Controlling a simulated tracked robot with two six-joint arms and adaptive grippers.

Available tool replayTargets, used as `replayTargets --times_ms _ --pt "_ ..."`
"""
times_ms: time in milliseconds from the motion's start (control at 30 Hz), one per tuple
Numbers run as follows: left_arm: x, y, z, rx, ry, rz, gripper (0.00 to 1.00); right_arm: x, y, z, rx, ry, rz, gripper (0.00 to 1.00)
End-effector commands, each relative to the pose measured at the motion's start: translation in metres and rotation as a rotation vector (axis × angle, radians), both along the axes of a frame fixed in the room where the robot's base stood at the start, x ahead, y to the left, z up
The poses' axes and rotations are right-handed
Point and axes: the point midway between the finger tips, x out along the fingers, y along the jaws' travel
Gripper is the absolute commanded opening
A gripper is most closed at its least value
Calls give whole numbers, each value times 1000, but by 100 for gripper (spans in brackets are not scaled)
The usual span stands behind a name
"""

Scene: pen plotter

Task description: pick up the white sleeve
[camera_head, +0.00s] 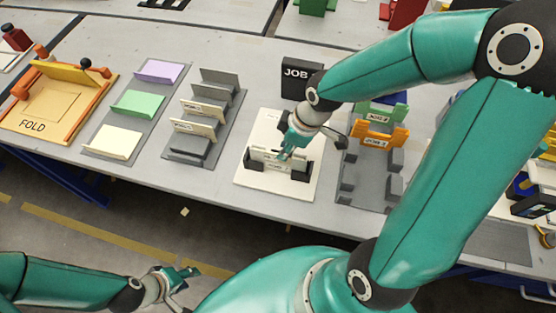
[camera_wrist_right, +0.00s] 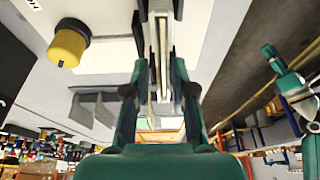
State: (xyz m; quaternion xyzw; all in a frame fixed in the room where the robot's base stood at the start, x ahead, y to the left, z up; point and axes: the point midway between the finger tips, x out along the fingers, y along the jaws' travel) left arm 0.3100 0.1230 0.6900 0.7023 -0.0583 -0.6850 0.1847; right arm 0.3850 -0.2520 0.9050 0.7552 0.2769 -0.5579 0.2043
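The white sleeve (camera_head: 268,155) stands upright in a holder with dark end posts on a white board (camera_head: 245,178) in the head view. My right gripper (camera_head: 286,151) comes down over it from above. In the right wrist view the sleeve (camera_wrist_right: 161,60) shows edge-on as a thin pale strip between the two fingers of my right gripper (camera_wrist_right: 160,65). The fingers look apart, one on each side of it; contact cannot be made out. My left gripper (camera_head: 184,276) hangs empty and looks open, in front of the table at the lower left.
A black JOB sign (camera_head: 297,78) stands behind the board. A rack with orange and green holders (camera_head: 378,137) stands close on the right. A grey rack of upright cards (camera_head: 205,115), a paper tray (camera_head: 140,105) and an orange FOLD station (camera_head: 50,105) are to the left.

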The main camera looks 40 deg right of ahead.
Motion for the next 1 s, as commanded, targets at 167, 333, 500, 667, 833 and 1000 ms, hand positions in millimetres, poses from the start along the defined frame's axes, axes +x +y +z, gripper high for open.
replayTargets --times_ms 167,333,500,667,833,1000 --pt "0 0 -1 0 0 0 40 4 4 -15 0 0 2 25" --pt "0 0 -1 0 0 0 40 4 6 -27 2 4 3 25" --pt "0 0 -6 0 -1 0 40 7 10 -54 2 3 6 25" --pt "0 0 -10 0 0 0 40 11 13 -67 2 0 6 25" --pt "0 0 -10 0 0 0 40 12 13 -66 1 -2 4 25" --pt "0 0 -10 0 0 0 40 12 13 -66 2 -1 5 8"
